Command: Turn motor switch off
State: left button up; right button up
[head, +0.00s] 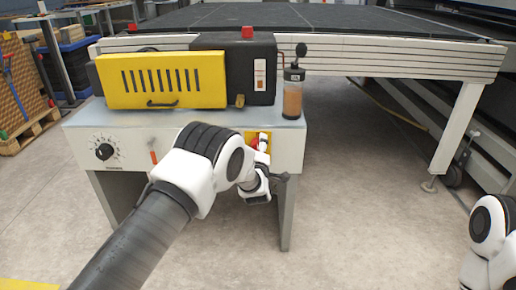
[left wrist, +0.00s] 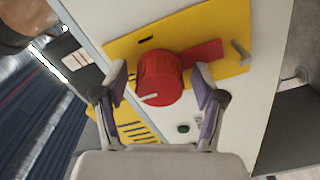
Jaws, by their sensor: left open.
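The motor switch is a red rotary knob on a yellow plate (left wrist: 222,35), on the front panel of the coater. In the left wrist view the knob (left wrist: 158,78) has a white mark and a red piece reaching to the right. My left gripper (left wrist: 158,88) is open, with one finger on each side of the knob. I cannot tell whether the fingers touch it. In the head view, the knob (head: 255,143) and plate (head: 265,138) are partly hidden behind my left arm and gripper. My right gripper is out of view.
The coater's white front panel (head: 225,130) carries a black dial (head: 104,151) at left. A yellow guard (head: 160,80) and a bottle of brown liquid (head: 293,97) sit above. A long conveyor table (head: 400,62) stands behind. The floor to the right is clear.

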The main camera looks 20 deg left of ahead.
pick_arm(q)
jog(key=v, duration=1.2)
